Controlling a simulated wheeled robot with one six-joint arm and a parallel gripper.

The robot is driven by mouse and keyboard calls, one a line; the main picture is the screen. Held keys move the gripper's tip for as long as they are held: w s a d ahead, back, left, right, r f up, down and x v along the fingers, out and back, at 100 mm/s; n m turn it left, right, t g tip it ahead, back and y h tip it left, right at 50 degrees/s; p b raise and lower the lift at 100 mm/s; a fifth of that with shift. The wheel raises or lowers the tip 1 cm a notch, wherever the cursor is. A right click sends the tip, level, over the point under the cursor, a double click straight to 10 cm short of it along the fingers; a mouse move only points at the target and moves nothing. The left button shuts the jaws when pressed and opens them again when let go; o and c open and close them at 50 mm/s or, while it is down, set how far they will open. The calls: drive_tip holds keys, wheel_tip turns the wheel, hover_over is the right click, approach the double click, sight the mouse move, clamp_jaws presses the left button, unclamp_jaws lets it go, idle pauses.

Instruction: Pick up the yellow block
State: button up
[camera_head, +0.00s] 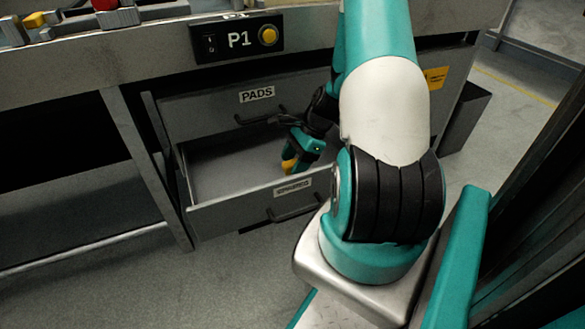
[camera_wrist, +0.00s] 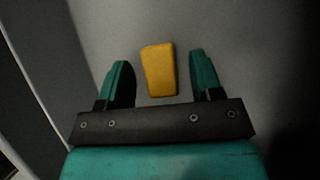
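The yellow block (camera_wrist: 159,70) lies on the grey floor of an open drawer, slightly tilted in the wrist view. In that view it sits between the two teal fingers of my gripper (camera_wrist: 161,68), with a gap on each side. My gripper is open and empty. How far above the block the fingertips are, I cannot tell. In the head view my gripper (camera_head: 297,156) reaches down into the open lower drawer, and a small yellow patch of the block (camera_head: 289,164) shows beside it. Most of the block is hidden there.
The open drawer (camera_head: 250,199) has a front panel with a handle, and its wall (camera_wrist: 42,75) runs along the left in the wrist view. Above it is a shut drawer labelled PADS (camera_head: 215,105). A bench top with a P1 panel (camera_head: 239,40) overhangs both.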

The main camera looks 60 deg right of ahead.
drive_tip(key=c, duration=0.9)
drive_tip(key=shift+r+p, duration=0.4)
drive_tip(key=shift+r, duration=0.2)
wheel_tip(320, 180, up, 11)
drive_tip(key=p, duration=0.6)
drive_tip(key=s+d+p, duration=0.1)
drive_tip(key=s+d, duration=0.2)
drive_tip(key=d, duration=0.2)
drive_tip(key=s+d+p, duration=0.2)
drive_tip(key=s+d, duration=0.1)
drive_tip(key=d, duration=0.2)
drive_tip(key=s+d+p, duration=0.1)
drive_tip(key=s+d, duration=0.2)
drive_tip(key=d, duration=0.2)
drive_tip(key=shift+s+d+f+p, duration=0.1)
drive_tip(key=shift+s+d+p, duration=0.15)
drive_tip(key=shift+p, duration=0.15)
